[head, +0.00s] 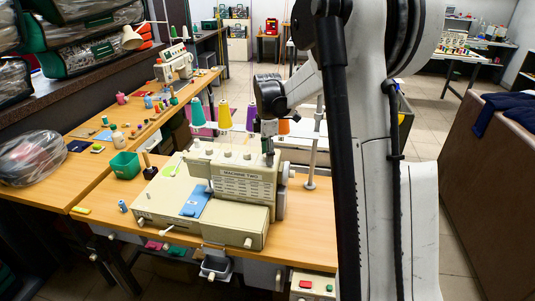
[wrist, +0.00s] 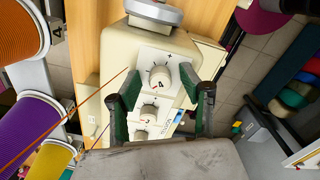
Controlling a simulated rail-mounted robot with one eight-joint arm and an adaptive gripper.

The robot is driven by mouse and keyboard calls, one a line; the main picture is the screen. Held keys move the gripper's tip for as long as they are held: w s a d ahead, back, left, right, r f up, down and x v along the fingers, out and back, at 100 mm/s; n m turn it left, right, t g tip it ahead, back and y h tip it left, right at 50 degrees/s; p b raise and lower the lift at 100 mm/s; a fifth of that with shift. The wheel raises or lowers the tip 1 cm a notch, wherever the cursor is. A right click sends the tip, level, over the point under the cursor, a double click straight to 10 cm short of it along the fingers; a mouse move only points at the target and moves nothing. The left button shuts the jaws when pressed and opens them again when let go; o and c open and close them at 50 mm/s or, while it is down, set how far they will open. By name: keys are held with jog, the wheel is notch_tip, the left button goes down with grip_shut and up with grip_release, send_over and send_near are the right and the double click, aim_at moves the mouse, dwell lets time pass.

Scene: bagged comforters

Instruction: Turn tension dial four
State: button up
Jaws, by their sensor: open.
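The cream sewing machine (head: 215,200) labelled "MACHINE TWO" stands on the wooden table, with small tension dials along its top. In the wrist view, the dial marked 4 (wrist: 161,77) is a cream knob on a white plate with tick marks. Two more dials (wrist: 149,112) (wrist: 141,134) lie below it in the picture. My gripper (wrist: 162,78) is open, with one green-padded finger on each side of dial four. I cannot tell whether the pads touch it.
Thread cones stand behind the machine; orange (wrist: 20,30) and purple (wrist: 30,130) spools are close on the left in the wrist view. Thin threads (wrist: 85,105) run near my left finger. A green bin (head: 124,165) stands left of the machine.

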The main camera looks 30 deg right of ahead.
grip_shut()
jog(key=shift+m, duration=0.3)
jog(key=m+b, duration=0.2)
jog(key=m, duration=0.1)
jog(key=shift+f+m+b, duration=0.1)
jog(key=shift+m+b, duration=0.2)
jog(key=shift+b, duration=0.1)
jog(key=m+b, duration=0.2)
jog(key=m, duration=0.3)
jog(key=shift+m, duration=0.3)
grip_release()
